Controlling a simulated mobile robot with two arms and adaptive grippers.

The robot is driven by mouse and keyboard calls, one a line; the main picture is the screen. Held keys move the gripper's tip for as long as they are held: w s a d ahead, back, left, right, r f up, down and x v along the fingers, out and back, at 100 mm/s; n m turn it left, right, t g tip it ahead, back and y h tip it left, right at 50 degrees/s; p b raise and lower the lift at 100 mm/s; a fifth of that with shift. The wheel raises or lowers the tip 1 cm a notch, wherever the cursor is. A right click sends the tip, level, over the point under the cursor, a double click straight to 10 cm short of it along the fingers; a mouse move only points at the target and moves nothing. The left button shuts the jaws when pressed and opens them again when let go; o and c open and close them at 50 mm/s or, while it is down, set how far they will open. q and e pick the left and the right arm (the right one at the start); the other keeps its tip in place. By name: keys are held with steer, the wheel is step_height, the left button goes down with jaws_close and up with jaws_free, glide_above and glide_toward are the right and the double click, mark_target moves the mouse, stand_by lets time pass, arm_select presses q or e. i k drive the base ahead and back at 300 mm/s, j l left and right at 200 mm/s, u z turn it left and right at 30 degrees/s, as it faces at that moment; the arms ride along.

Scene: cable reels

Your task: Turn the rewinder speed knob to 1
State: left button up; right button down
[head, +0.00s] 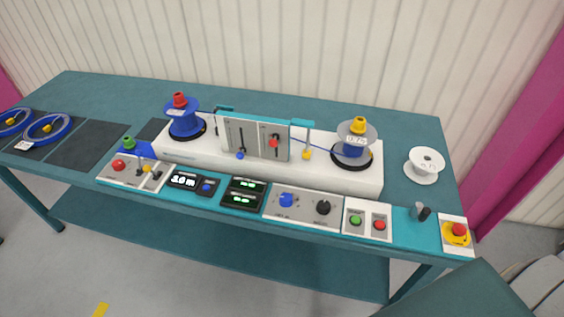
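A light grey panel (304,214) on the front strip of the bench carries a blue knob (287,200) and a black knob (323,207). Their scale marks and labels are too small to read, so I cannot tell which is the rewinder speed knob or what either is set to. The white rewinder machine (265,176) stands behind the panel, with a blue reel (186,122) at its left end and a clear-flanged reel (356,145) at its right end. Neither of my grippers is in view.
Left of the knobs are two displays with green digits (242,192) and a counter (184,180). Right of them are a green button (355,219), a red button (379,225) and an emergency stop (459,230). An empty white spool (425,164) stands at the right.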

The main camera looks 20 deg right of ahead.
mark_target(323, 207)
steer(key=z, duration=1.1)
